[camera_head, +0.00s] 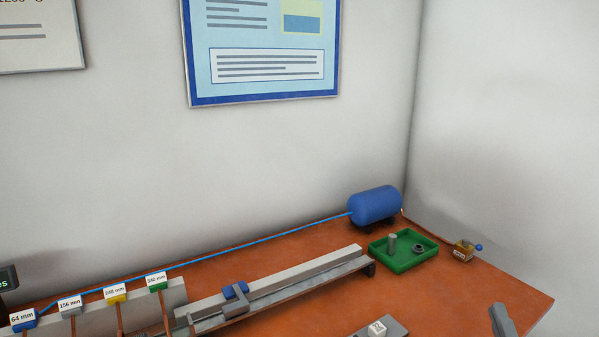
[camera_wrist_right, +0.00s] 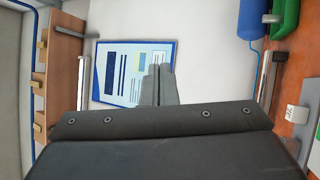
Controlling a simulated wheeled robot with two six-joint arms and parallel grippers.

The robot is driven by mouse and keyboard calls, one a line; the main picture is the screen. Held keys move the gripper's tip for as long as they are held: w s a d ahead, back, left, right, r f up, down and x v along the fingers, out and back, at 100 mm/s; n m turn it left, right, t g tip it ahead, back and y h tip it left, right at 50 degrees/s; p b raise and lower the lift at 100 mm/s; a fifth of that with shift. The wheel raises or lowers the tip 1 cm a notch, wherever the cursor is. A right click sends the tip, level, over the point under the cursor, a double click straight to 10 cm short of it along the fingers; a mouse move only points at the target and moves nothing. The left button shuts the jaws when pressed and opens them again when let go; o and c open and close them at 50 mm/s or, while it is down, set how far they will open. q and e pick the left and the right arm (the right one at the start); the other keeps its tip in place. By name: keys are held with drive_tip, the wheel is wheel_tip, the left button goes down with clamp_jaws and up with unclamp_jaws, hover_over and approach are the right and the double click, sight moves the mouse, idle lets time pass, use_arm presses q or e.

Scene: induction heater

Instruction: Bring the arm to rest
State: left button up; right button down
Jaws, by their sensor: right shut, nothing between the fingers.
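My right gripper (camera_head: 502,320) shows at the lower right edge of the head view, above the orange bench top. It also fills the lower middle of the right wrist view (camera_wrist_right: 160,84), where its two grey fingers lie together, shut with nothing between them. It points toward the wall and touches nothing that I can see. My left gripper is in neither view.
The orange bench (camera_head: 310,256) carries a long grey rail (camera_head: 280,285), a green tray (camera_head: 412,262) with small metal parts, a blue tank (camera_head: 375,206) and a small valve box (camera_head: 464,250). A grey block with a white label (camera_head: 377,328) is near the front. Labelled stations (camera_head: 115,293) stand at left.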

drive_tip(key=s+d+f+m+g+h, duration=0.3)
drive_tip(key=f+m+g, duration=0.25)
drive_tip(key=f, duration=0.25)
drive_tip(key=s+d+f+m+g+h, duration=0.2)
drive_tip(key=s+d+f+m+g, duration=0.15)
drive_tip(key=f+m, duration=0.4)
drive_tip(key=s+a+f+m+g+y, duration=0.2)
drive_tip(key=s+a+f+g, duration=0.3)
drive_tip(key=s, duration=0.3)
drive_tip(key=s+a+f+m+g+y, duration=0.25)
drive_tip(key=s+f+g, duration=0.25)
drive_tip(key=s+f, duration=0.25)
wheel_tip(320, 180, down, 24)
drive_tip(key=d+g, duration=0.1)
drive_tip(key=d, duration=0.1)
drive_tip(key=s+a+f+g+p, duration=0.1)
drive_tip(key=s+a+f, duration=0.1)
drive_tip(key=s+f, duration=1.3)
drive_tip(key=shift+f+g+y, duration=0.3)
drive_tip(key=shift+f+y, duration=0.05)
